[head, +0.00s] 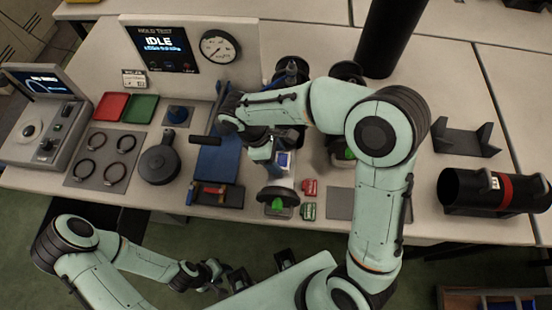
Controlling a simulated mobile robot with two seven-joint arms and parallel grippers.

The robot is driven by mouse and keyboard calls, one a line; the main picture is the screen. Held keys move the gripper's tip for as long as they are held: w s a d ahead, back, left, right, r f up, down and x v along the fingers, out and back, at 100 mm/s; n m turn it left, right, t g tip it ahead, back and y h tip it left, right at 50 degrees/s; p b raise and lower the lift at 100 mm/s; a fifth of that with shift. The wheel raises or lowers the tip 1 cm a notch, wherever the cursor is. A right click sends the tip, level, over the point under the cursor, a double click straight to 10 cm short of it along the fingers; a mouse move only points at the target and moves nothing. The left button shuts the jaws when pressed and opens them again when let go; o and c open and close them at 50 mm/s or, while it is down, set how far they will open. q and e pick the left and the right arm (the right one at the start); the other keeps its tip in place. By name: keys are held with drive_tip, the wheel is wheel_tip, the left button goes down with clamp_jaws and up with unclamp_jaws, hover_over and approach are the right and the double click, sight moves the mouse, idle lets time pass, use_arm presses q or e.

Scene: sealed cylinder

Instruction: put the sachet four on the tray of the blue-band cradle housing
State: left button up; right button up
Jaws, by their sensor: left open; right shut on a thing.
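My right arm reaches over the table, and its gripper (262,153) points down beside a white and blue patch (283,160). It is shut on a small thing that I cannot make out. The patch seems to belong to the blue-band housing, mostly hidden under my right forearm; its tray cannot be made out. I cannot pick out sachet four by its marking. My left gripper (212,277) is open and empty, low at the front, off the table.
A red-band cylinder (507,189) lies at the right, near an empty grey cradle (466,139). Small red (310,187) and green (307,211) pieces lie near the front edge. Red (110,106) and green (140,108) trays and a ring mat (103,158) are at the left.

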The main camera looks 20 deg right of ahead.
drive_tip(key=shift+f, duration=1.05)
drive_tip(key=shift+f, duration=0.2)
drive_tip(key=o, duration=1)
